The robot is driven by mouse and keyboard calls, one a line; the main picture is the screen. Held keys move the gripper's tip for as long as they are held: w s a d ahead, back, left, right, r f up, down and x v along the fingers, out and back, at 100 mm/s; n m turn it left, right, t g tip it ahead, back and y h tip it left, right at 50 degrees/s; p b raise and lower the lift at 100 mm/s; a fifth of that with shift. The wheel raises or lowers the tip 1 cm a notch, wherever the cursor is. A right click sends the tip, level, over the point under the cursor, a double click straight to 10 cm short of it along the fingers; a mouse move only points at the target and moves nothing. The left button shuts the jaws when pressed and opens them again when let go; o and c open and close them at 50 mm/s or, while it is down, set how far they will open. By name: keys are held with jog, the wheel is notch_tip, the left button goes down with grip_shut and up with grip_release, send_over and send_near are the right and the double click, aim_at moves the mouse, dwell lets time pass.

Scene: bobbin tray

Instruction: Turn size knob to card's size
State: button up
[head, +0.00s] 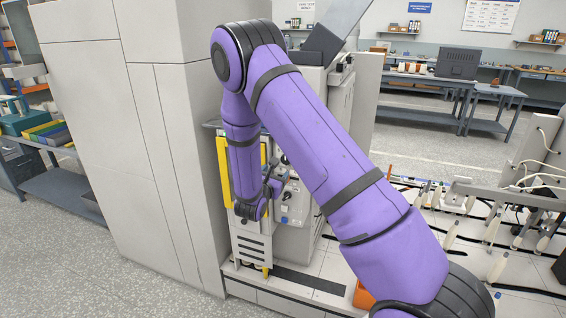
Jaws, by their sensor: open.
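My purple arm reaches across the middle of the head view and bends down at the left to my small dark gripper (275,183). The gripper is open and sits in front of, or close beside, a pale control panel (293,205) on a machine. A small dark knob (287,196) shows on that panel, near the gripper; I cannot tell whether the fingers touch it or whether it is the size knob. Its markings are too small to read. I cannot make out the size card. My arm hides part of the machine.
A tall pale cabinet (125,150) stands close on the left of the arm. A yellow upright strip (224,172) is beside the forearm. A bench with several bobbin-like pieces and cables (495,235) lies at the right. Open floor (90,255) is at the lower left.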

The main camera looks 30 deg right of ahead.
jog(key=x, duration=0.9)
jog(key=shift+w+d, duration=0.25)
jog(key=shift+d, duration=0.1)
jog(key=c, duration=0.9)
